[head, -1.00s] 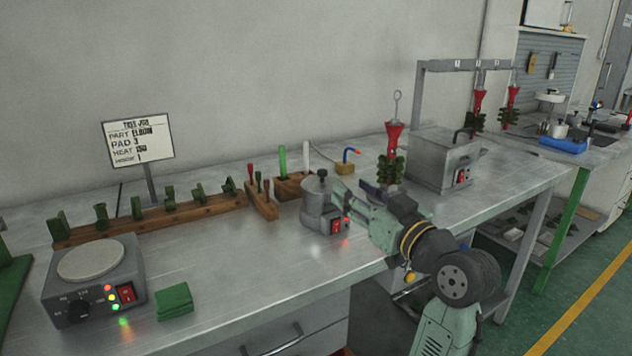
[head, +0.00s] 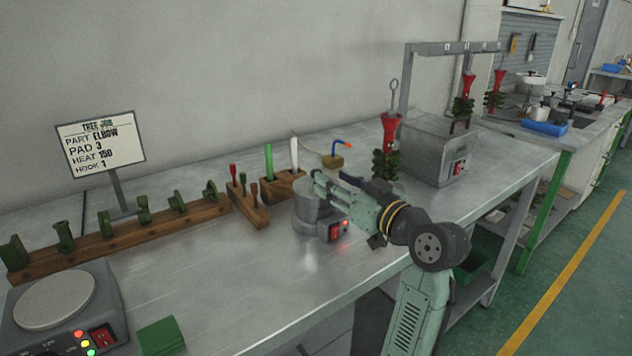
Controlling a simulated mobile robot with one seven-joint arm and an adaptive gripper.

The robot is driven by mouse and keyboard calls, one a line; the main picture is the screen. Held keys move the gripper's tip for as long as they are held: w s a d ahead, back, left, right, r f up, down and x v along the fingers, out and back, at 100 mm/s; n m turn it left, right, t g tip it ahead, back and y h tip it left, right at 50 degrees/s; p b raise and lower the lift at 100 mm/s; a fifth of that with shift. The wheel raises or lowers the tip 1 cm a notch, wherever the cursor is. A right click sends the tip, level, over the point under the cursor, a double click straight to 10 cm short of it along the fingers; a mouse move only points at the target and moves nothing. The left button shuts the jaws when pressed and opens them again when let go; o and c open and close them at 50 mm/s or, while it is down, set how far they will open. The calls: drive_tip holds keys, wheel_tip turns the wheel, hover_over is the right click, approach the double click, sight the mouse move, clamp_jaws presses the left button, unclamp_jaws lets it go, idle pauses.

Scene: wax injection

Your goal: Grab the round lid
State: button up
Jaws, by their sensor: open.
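A small round metal pot (head: 307,214) with a red-switched control box stands near the middle of the bench. I cannot tell whether the fingers touch the lid. My arm comes in from the right, over the bench's front edge.
A wooden tool block (head: 284,186) and a red-handled tool rack (head: 249,207) stand just left of the pot. A red and dark green wax tree (head: 387,150) and a grey tank (head: 438,150) stand to the right. Bare bench (head: 225,270) lies at front left.

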drive_tip(key=p+x, duration=0.2)
drive_tip(key=x, duration=0.2)
drive_tip(key=shift+w+a, duration=0.2)
drive_tip(key=shift+a, duration=0.1)
drive_tip(key=shift+w+a+f, duration=0.1)
drive_tip(key=shift+w+a, duration=0.1)
drive_tip(key=shift+w, duration=0.1)
clamp_jaws()
